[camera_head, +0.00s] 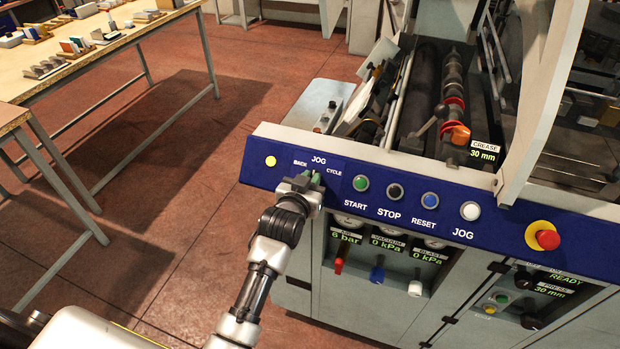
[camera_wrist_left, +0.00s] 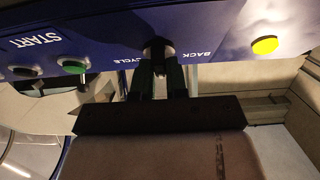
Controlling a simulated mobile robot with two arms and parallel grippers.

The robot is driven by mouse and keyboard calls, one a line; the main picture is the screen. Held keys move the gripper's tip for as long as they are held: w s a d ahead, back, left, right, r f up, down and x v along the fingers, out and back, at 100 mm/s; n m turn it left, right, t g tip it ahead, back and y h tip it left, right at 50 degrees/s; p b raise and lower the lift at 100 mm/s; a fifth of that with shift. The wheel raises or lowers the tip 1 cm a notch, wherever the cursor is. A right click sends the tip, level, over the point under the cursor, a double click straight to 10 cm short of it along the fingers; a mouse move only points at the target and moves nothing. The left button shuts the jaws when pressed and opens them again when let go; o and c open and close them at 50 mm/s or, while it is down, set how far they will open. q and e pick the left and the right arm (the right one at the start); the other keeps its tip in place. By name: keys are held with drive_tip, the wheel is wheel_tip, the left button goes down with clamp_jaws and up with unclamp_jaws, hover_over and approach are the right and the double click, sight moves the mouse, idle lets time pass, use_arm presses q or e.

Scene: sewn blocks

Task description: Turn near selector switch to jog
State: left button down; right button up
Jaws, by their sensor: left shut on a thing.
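The near selector switch sits at the left end of the blue control panel (camera_head: 255,172), amid the labels BACK, JOG and CYCLE. In the head view my left gripper (camera_head: 311,180) covers it. In the left wrist view the dark switch knob (camera_wrist_left: 157,46) shows between the two fingertips of my left gripper (camera_wrist_left: 158,66). The gripper is shut on the knob. The knob is mostly hidden, so I cannot tell which label it points to. My right gripper is in neither view.
Along the panel to the right are the green START button (camera_head: 361,183), black STOP button (camera_head: 394,191), blue RESET button (camera_head: 430,199), white JOG button (camera_head: 470,211) and red emergency stop (camera_head: 547,240). A yellow lamp (camera_head: 270,161) is just left. Open floor lies left, before a workbench (camera_head: 110,50).

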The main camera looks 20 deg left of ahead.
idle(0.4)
use_arm(q)
drive_tip(key=c, duration=1.1)
unclamp_jaws()
drive_tip(key=shift+c, duration=0.2)
drive_tip(key=s+r+b, duration=0.1)
drive_tip(key=s+r, duration=0.1)
drive_tip(key=s, duration=0.8)
drive_tip(key=shift+s+a+b, duration=0.2)
drive_tip(key=shift+s+b, duration=0.1)
drive_tip(key=shift+b, duration=0.1)
drive_tip(key=shift+f, duration=0.1)
